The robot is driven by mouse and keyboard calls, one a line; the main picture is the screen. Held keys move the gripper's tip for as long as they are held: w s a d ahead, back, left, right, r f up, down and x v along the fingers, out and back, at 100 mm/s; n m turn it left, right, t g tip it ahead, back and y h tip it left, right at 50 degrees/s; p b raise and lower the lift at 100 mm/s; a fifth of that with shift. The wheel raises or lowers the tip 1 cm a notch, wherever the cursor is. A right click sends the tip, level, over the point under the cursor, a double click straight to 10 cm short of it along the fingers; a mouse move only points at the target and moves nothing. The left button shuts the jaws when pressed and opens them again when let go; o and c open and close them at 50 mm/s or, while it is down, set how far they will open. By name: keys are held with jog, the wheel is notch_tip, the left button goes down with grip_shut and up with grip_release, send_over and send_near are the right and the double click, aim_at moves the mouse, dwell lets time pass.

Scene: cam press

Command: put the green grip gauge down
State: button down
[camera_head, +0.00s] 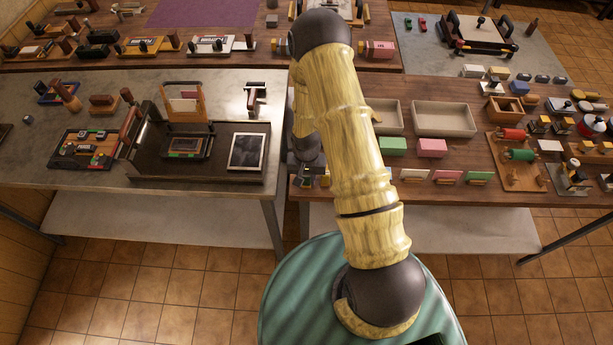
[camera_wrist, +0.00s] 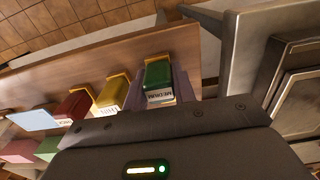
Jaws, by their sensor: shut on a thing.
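In the wrist view the green grip gauge (camera_wrist: 158,76) has a white label on its near end, and its lettering is hard to read. My gripper (camera_wrist: 161,90) is shut on it, with one finger on each side. The gauge is near the edge of the brown table; I cannot tell whether it touches the tabletop. A yellow gauge (camera_wrist: 112,92) and a red gauge (camera_wrist: 74,108) stand in a row to its left. In the head view my arm hides most of my gripper and the held gauge.
In the head view the brown table holds two beige trays (camera_head: 443,130), a green block (camera_head: 393,147), a pink block (camera_head: 432,148) and several small cards in holders (camera_head: 447,176). A grey table (camera_head: 235,95) with a dark tray (camera_head: 195,179) stands left, across a narrow gap.

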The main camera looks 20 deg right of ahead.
jog(key=shift+f, duration=0.15)
jog(key=c, duration=1.1)
grip_release()
jog(key=shift+c, duration=0.2)
jog(key=shift+r, duration=0.3)
notch_tip(320, 180, up, 12)
jog(key=b, duration=0.3)
jog(key=shift+b, duration=0.3)
jog(key=shift+f, duration=0.1)
